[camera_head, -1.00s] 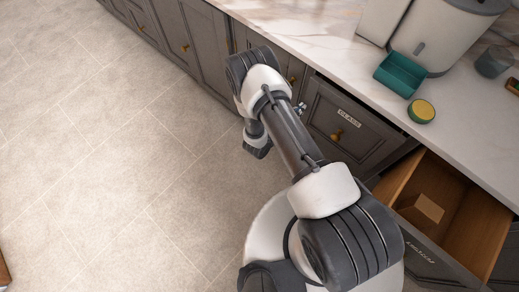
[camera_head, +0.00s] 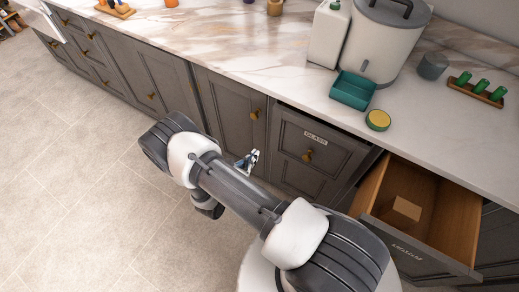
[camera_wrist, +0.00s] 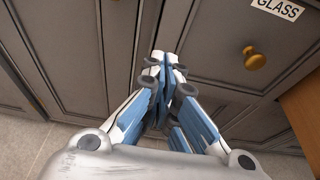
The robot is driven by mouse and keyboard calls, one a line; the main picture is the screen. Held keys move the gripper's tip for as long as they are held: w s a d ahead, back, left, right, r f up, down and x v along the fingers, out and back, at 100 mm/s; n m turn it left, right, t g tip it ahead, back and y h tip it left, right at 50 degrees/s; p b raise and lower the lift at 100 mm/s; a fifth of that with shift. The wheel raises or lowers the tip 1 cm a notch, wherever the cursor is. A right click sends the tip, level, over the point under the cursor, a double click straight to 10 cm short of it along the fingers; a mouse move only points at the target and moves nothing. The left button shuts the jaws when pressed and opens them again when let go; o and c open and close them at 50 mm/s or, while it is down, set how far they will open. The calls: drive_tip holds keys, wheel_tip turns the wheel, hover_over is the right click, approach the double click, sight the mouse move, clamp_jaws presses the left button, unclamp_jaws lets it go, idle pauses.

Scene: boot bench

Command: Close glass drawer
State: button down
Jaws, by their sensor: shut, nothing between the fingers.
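The glass drawer (camera_head: 290,160) has a grey panelled front, a white GLASS label and a brass knob (camera_head: 307,156). Its front stands close to the cabinet line under the counter; a dark strip shows above it, and I cannot tell if it is fully flush. It also shows at the right of the wrist view (camera_wrist: 215,50), with its knob (camera_wrist: 254,59). My gripper (camera_head: 249,158) is shut and empty, in front of the cabinet, left of the knob and apart from it. In the wrist view my gripper's fingertips (camera_wrist: 168,58) point near the seam left of the drawer front.
Right of the glass drawer, another drawer (camera_head: 455,205) stands open with a cardboard box (camera_head: 407,208) inside. The counter above holds a teal tray (camera_head: 352,91), a round yellow-topped tin (camera_head: 378,120) and a large dispenser (camera_head: 385,40). The tiled floor (camera_head: 80,170) at left is clear.

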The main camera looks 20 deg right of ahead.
drive_tip(key=shift+v, duration=1.05)
drive_tip(key=n+g+h+p, duration=0.15)
drive_tip(key=n+g, duration=0.35)
drive_tip(key=n, duration=0.9)
approach(307, 160)
drive_tip(key=shift+h, duration=0.25)
drive_tip(key=b+x, duration=0.4)
drive_tip(key=x, duration=0.2)
drive_tip(key=shift+f, duration=0.15)
drive_tip(key=shift+d, duration=0.15)
